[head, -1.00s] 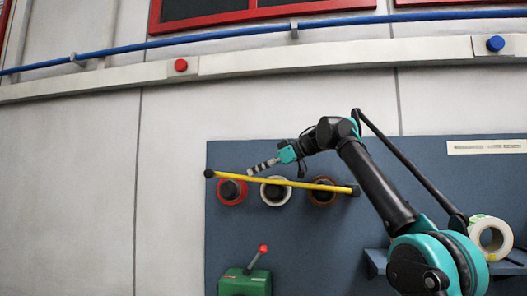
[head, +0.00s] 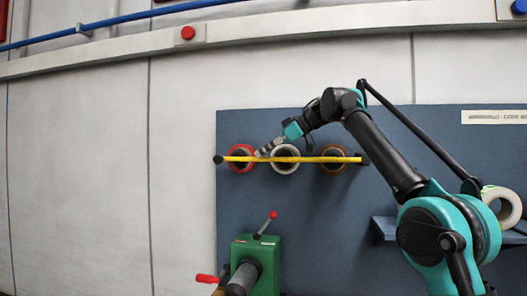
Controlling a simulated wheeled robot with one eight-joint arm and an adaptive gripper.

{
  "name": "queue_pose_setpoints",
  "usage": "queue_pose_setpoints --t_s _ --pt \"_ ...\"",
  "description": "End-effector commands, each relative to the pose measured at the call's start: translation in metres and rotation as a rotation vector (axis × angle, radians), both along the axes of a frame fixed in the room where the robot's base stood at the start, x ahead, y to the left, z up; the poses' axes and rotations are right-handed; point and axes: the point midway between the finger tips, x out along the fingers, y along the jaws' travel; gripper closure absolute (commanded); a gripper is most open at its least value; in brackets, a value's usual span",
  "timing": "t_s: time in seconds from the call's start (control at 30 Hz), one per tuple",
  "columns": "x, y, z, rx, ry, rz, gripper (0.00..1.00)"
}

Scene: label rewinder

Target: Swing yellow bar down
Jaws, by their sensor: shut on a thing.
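The yellow bar (head: 310,159) runs almost level across the blue-grey board. Its left end has a black knob (head: 218,160), and its right end meets a black mount (head: 362,159). The bar crosses in front of the red roll (head: 234,149), the white roll (head: 285,147) and the brown roll (head: 333,149). My gripper (head: 261,153) reaches in from the upper right and is shut on the bar between the red and white rolls. The fingertips are small in this view, so the exact contact is hard to see.
A green machine (head: 243,251) with red-tipped levers stands below the bar. A blue-grey shelf (head: 385,228) with a white tape roll (head: 502,206) sits at right, behind my arm. The board (head: 330,240) between them is bare.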

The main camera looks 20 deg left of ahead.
Motion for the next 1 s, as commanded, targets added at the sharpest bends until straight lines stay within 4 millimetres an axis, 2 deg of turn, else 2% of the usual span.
queue_pose_setpoints --t_s 0.03,0.17,0.5,0.6,0.8,1.0 --pt "0.004 -0.003 -0.007 -0.021 -0.006 0.006 1.00" --pt "0.004 -0.017 0.001 -0.018 -0.006 0.003 1.00" --pt "0.002 -0.077 0.044 -0.005 -0.004 -0.002 1.00" --pt "0.002 -0.090 0.053 -0.002 -0.004 -0.002 1.00" --pt "0.000 -0.103 0.062 0.002 -0.003 0.000 1.00" --pt "0.000 -0.106 0.064 0.003 -0.003 -0.001 1.00"
